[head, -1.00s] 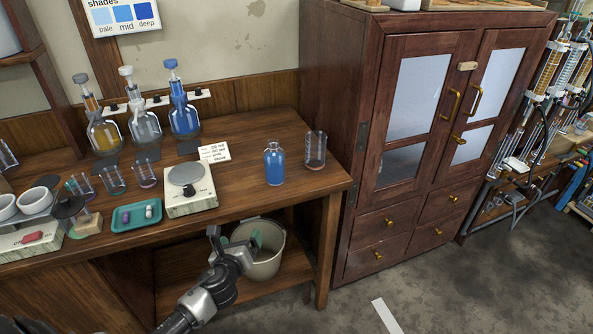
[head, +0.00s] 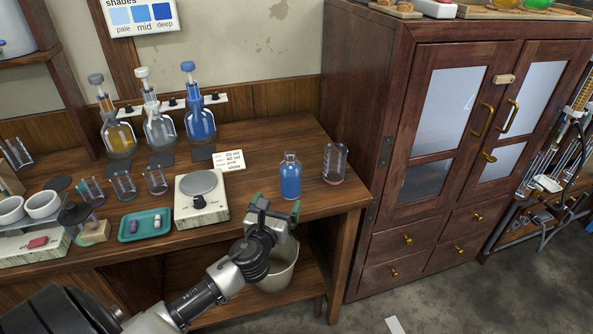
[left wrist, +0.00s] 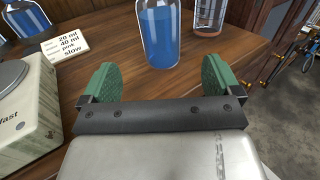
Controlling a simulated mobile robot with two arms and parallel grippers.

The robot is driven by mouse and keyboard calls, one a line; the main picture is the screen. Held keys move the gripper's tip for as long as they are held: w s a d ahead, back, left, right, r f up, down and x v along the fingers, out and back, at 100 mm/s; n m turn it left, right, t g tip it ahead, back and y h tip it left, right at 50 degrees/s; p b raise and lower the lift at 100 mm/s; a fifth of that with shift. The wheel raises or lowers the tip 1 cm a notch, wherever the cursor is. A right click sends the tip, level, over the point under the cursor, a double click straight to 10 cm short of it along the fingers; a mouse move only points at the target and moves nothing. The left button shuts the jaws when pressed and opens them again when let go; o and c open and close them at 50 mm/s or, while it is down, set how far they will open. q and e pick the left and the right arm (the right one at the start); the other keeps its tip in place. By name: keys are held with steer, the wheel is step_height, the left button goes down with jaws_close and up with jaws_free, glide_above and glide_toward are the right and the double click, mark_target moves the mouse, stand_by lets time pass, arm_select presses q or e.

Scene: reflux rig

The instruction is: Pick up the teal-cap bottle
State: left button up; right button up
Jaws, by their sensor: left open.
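A small clear bottle with blue liquid (head: 290,178) stands upright near the right end of the wooden bench. Its cap is too small in the head view to tell its colour. In the left wrist view the bottle (left wrist: 160,38) is straight ahead, with its top cut off by the frame. My left gripper (head: 276,204) is open and empty at the bench's front edge, on the near side of the bottle. In the left wrist view its green-padded fingers (left wrist: 158,76) are spread wide, with the bottle beyond the gap between them, not touching. My right gripper is not in view.
A beaker (head: 336,164) stands just right of the bottle. A stirrer plate (head: 201,208) and a note card (head: 228,160) are to its left. A teal tray (head: 147,238) lies further left. Three tall flasks stand behind. A bucket (head: 277,272) sits below the bench.

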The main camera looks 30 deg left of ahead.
mark_target(287, 184)
arm_select(q)
steer(key=x, duration=0.2)
steer(key=shift+w+a, duration=0.1)
steer(key=shift+w, duration=0.3)
steer(key=shift+x, duration=1)
steer(key=shift+w+r, duration=0.2)
steer(key=shift+w, duration=0.05)
steer(key=shift+w+a, duration=0.1)
steer(key=shift+w, duration=0.2)
steer(key=x, duration=0.5)
steer(key=shift+p, duration=0.3)
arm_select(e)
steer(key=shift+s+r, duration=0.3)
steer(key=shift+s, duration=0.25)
arm_select(q)
steer(key=c, duration=1.2)
steer(key=shift+r, duration=0.1)
